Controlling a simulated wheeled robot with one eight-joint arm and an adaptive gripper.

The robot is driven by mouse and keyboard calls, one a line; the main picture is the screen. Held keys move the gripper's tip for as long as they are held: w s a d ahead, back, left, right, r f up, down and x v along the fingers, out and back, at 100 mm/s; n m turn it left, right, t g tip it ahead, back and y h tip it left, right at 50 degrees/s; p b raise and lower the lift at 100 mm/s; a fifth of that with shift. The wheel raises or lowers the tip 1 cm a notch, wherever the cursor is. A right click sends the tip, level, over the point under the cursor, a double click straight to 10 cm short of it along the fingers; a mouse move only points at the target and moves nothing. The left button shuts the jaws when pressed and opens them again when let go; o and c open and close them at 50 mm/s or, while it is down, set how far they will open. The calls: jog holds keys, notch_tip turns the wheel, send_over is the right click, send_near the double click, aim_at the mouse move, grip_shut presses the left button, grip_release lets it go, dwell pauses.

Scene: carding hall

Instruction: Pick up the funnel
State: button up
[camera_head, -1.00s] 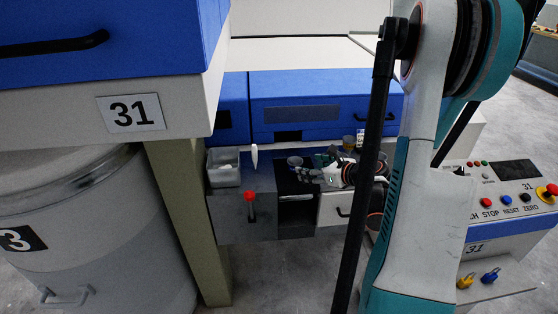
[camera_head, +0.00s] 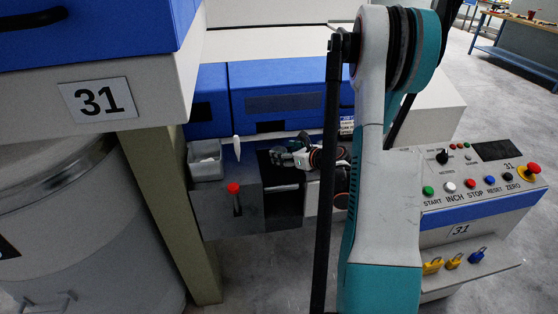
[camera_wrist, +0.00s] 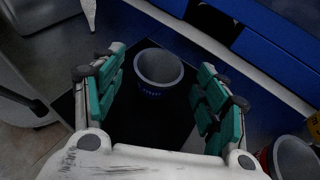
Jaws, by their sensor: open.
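A round, open-mouthed grey-blue vessel (camera_wrist: 158,72) with small lettering on its side stands on a dark surface in the wrist view. It narrows towards its base; I cannot tell whether it is the funnel. My gripper (camera_wrist: 160,62) is open, with its green-padded fingers on either side of the vessel and gaps visible on both sides. No other thing is clearly a funnel.
A grey bin (camera_head: 205,160) and a white tapered thing (camera_head: 237,148) are left of my gripper. A red-knobbed lever (camera_head: 234,190) rises in front. Another cup-like vessel (camera_wrist: 293,158) is at lower right in the wrist view. A control panel (camera_head: 480,185) stands at right.

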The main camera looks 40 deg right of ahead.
jog(key=b+x, duration=0.1)
jog(key=x, duration=0.3)
jog(key=shift+s+a+f+b, duration=0.1)
jog(key=shift+f+b, duration=0.1)
jog(key=shift+b, duration=0.1)
jog(key=shift+w, duration=0.35)
jog(key=c, duration=1.3)
jog(key=shift+o, duration=0.2)
jog(key=shift+r, duration=0.1)
